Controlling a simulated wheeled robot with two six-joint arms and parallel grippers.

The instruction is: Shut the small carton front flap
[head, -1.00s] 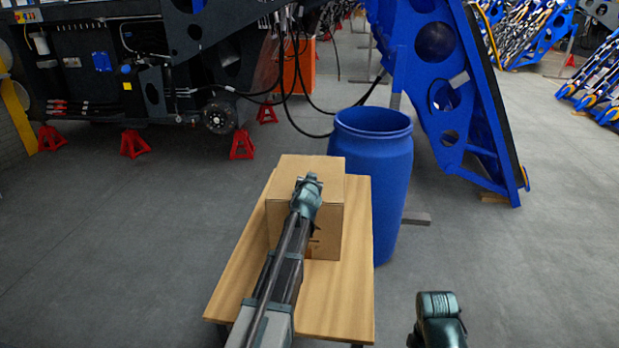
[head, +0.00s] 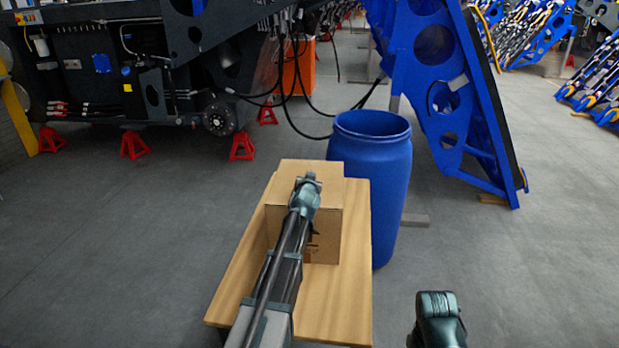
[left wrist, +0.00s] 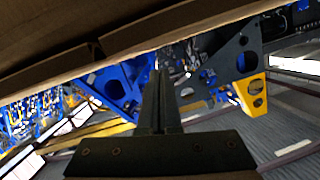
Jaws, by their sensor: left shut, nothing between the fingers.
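The small brown carton (head: 328,220) stands on a wooden table. Its top looks flat and closed in the head view. My left arm crosses in front of it and covers much of its front face, so the front flap cannot be made out there. In the left wrist view, brown cardboard (left wrist: 180,28) runs across the top edge, close to my left gripper (left wrist: 162,78). That gripper's fingers are together with nothing between them. Whether they touch the cardboard I cannot tell. My right gripper is out of view; only part of that arm shows at the lower right.
The wooden table (head: 345,305) has bare top in front of the carton. A blue barrel (head: 372,190) stands close at the table's right. A dark machine chassis (head: 100,75) on red stands and a blue frame (head: 440,90) are behind. Grey floor is open on both sides.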

